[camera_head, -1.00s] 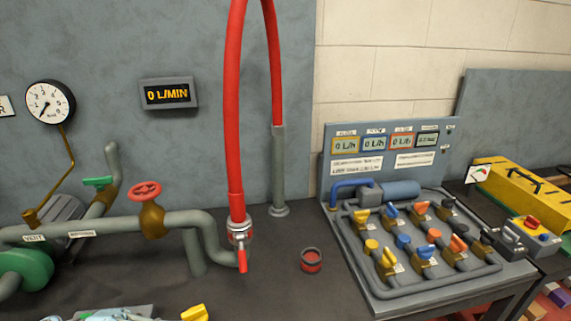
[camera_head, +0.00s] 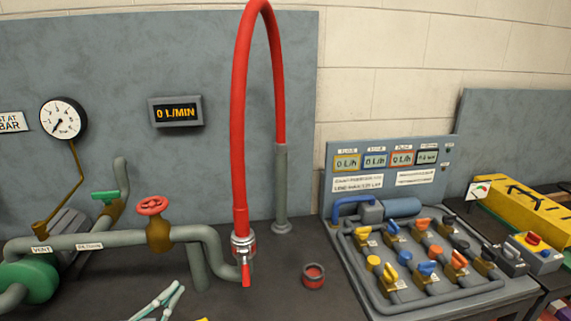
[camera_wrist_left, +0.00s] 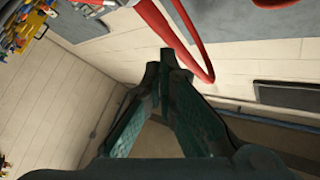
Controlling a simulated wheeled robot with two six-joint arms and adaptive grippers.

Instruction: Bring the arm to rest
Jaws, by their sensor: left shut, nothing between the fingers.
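My left gripper (camera_head: 176,289) shows at the bottom edge of the head view, left of the red hose's lower end. Its pale fingers come together at the tips, with nothing between them. In the left wrist view the gripper's dark green fingers (camera_wrist_left: 168,62) also meet at the tips and hold nothing. Behind them are pale walls and part of a red hose (camera_wrist_left: 186,35). The rest of my left arm is out of the head view. My right gripper is not in view.
The red hose (camera_head: 238,130) arches above the bench, its coupling (camera_head: 243,245) at the pipe end. A red-and-black cup (camera_head: 313,276) stands right of it. A pipe with a red handwheel (camera_head: 152,205) lies left. A valve panel (camera_head: 425,290) stands right.

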